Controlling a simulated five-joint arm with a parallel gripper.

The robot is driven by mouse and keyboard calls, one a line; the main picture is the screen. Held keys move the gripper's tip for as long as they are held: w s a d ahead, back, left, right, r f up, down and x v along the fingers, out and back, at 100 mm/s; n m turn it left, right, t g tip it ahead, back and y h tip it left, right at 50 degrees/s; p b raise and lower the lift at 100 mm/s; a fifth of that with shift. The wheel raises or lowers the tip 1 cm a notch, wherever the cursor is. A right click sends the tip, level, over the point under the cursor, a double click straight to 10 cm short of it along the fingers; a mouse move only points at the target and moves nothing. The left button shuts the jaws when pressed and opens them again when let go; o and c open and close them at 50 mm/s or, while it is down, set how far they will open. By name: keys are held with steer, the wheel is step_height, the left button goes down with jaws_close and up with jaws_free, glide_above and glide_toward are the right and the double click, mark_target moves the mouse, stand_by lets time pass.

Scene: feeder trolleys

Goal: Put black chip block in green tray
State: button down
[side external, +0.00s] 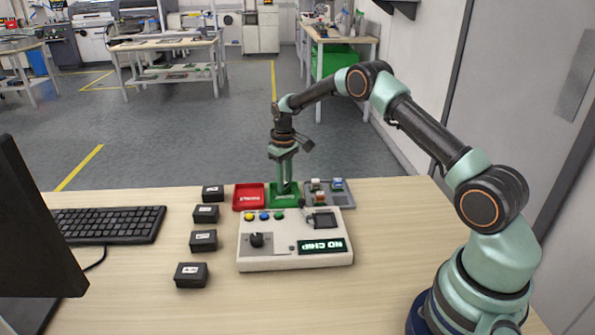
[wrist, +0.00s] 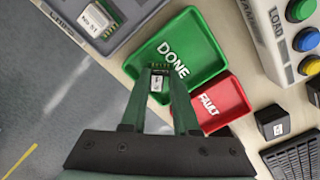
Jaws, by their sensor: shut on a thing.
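The green tray (side external: 275,203) sits behind the white console in the side view. In the wrist view the green tray (wrist: 196,30) carries the word DONE. My gripper (side external: 284,188) points down over the green tray. In the wrist view my gripper (wrist: 158,76) is shut on a small dark chip block (wrist: 157,86) with a white label and gold pins along one edge. The block appears over the tray's near edge there; its height above the tray floor is unclear. In the side view I cannot make out the block between the fingers.
A red tray (side external: 248,196) marked FAULT is left of the green one. A grey tray (side external: 345,198) with several blocks is to the right. The console (side external: 295,255) shows NO CHIP. Several black boxes (side external: 203,240) and a keyboard (side external: 108,225) stand left.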

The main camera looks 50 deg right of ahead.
steer(key=shift+f, duration=0.15)
steer(key=c, duration=0.9)
jaws_free()
steer(key=shift+c, duration=0.2)
